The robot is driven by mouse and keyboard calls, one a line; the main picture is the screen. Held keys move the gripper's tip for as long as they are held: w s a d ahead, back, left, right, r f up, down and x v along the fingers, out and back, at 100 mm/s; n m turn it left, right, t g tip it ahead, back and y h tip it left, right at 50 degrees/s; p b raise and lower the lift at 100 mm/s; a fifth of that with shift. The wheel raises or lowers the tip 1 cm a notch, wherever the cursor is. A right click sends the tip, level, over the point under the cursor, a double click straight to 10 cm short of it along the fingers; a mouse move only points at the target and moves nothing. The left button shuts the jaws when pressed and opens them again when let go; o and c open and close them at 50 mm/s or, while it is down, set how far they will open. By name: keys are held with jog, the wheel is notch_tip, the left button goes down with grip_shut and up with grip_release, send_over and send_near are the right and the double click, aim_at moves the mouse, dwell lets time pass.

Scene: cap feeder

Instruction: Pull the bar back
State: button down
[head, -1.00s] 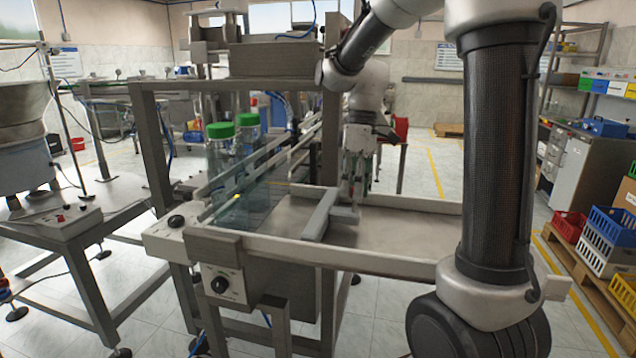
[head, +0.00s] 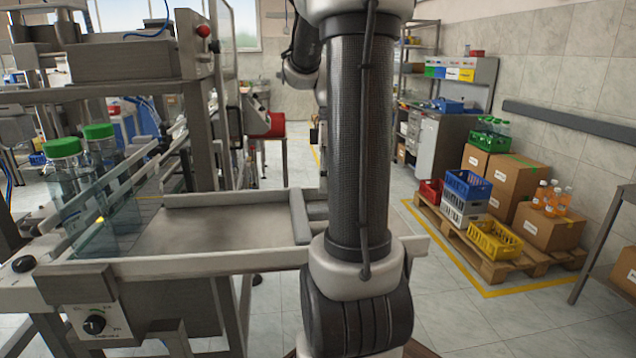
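The bar (head: 299,216) is a grey block lying across the metal tray (head: 215,266) at the tray's right end. Its right side and the tray's right end are partly hidden behind my own dark arm link. The tray floor left of the bar is bare. My gripper is hidden behind that arm link, so I cannot see its fingers or whether it touches the bar.
Two clear bottles with green caps (head: 62,147) (head: 98,131) stand on the conveyor left of the tray. A control box with a black knob (head: 95,324) is at the front left. At right, a pallet (head: 470,240) holds crates and cartons. Floor between is clear.

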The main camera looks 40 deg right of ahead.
jog(key=shift+s+d, duration=0.1)
jog(key=shift+d, duration=0.05)
jog(key=c, duration=1.1)
grip_release()
jog(key=shift+c, duration=0.2)
notch_tip(320, 180, up, 12)
jog(key=w+d, duration=0.1)
jog(key=shift+w+d, duration=0.25)
jog(key=shift+d, duration=0.1)
